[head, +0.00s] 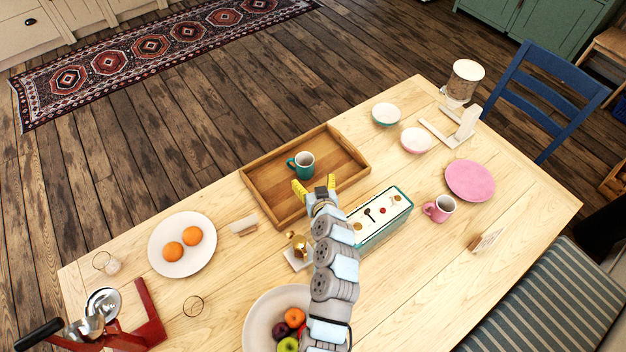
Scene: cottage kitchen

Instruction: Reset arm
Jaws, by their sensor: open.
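My gripper (315,190) has yellow fingertips spread apart and nothing between them. It is above the front part of a wooden tray (262,178), at the end of my arm, which reaches up from the bottom of the head view. A teal mug (301,165) stands in the tray, just beyond the fingertips and apart from them as far as this view shows. My arm hides part of the table and the edge of a fruit bowl.
A teal-edged box (384,216) and a small gold object (299,245) flank my arm.

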